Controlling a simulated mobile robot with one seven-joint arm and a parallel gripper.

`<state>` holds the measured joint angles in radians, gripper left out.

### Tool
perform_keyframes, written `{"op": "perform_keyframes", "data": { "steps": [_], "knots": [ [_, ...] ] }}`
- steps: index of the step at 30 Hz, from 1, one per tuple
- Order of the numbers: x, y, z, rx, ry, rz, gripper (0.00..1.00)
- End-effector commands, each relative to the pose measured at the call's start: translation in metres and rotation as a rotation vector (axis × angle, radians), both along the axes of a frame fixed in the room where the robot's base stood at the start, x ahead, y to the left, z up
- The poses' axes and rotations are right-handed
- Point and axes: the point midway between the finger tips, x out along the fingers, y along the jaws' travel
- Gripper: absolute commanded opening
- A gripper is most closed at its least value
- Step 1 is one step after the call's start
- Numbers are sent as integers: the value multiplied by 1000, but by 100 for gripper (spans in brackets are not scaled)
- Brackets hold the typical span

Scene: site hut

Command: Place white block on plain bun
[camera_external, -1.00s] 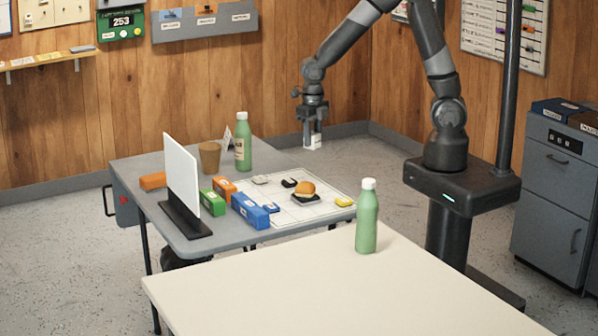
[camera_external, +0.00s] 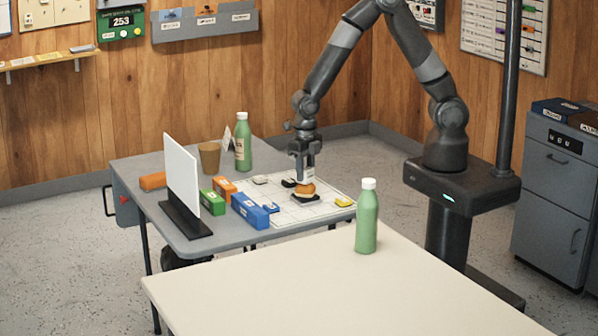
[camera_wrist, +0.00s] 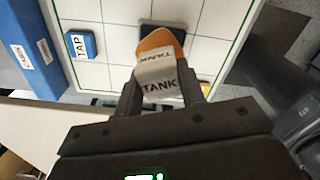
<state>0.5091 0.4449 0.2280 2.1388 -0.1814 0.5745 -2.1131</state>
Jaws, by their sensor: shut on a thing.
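The orange-brown bun (camera_external: 306,191) sits on a dark base (camera_external: 305,198) on the white gridded board (camera_external: 288,215). It shows partly in the wrist view (camera_wrist: 161,38), beyond the block. The white block (camera_wrist: 157,72), marked TANK, is between the fingers of my gripper (camera_wrist: 160,88), which is shut on it. In the outside view my gripper (camera_external: 304,179) points down right over the bun, and the block is mostly hidden there. The block is at or just above the bun's top; I cannot tell whether they touch.
On the board are a small blue block (camera_wrist: 81,45) marked TAP and a yellow block (camera_external: 343,202). Blue (camera_external: 250,210), green (camera_external: 213,202) and orange (camera_external: 225,188) boxes stand left, near a white upright panel (camera_external: 182,175). A green bottle (camera_external: 366,220) stands on the front table.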

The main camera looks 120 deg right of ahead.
Motion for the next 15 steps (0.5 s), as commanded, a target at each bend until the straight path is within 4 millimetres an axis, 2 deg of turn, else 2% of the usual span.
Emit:
{"op": "perform_keyframes", "data": {
  "steps": [5, 6, 13, 15],
  "knots": [
    [0, 0, -3, 0, 0, 0, 12],
    [0, 0, -3, 0, 0, 0, 39],
    [0, 0, -2, 0, 0, 0, 58],
    [0, 0, -3, 0, 0, 0, 58]
  ]
}}
